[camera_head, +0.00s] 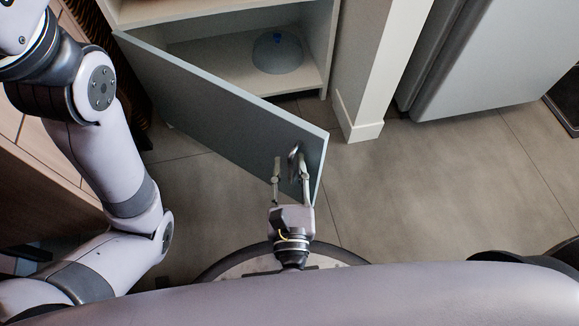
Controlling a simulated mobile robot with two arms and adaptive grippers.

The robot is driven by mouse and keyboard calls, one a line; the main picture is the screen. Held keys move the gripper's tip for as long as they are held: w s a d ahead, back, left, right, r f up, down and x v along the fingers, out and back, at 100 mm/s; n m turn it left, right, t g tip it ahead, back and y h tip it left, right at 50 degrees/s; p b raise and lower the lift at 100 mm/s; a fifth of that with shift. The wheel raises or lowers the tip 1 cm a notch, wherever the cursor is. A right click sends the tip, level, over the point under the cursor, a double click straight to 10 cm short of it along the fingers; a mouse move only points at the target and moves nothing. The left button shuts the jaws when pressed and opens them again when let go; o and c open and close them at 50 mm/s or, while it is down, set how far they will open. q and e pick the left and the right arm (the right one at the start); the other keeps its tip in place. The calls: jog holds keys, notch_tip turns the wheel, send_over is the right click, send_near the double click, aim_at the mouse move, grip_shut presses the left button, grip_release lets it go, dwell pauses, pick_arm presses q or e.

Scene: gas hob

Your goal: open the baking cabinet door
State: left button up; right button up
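The grey-blue cabinet door (215,105) stands partly open, swung out from its left side, with its free edge toward the right. A small metal handle (294,154) sits near that free edge. My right gripper (290,166) is at the handle, with its two fingers spread apart. The handle shows close to the right finger, and I cannot tell whether they touch. The open cabinet (328,45) shows pale shelves behind the door.
A translucent bowl-like dome (278,54) with a blue knob sits on the cabinet shelf. A white pillar (365,75) stands right of the cabinet, and a grey appliance (480,55) is farther right. Wooden cabinetry (45,185) lies at left. The tiled floor (430,180) at right is clear.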

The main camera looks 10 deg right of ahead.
jog(key=shift+a, duration=0.1)
jog(key=s, duration=0.7)
jog(key=shift+s+a, duration=0.2)
jog(key=shift+a, duration=0.15)
jog(key=shift+c, duration=0.3)
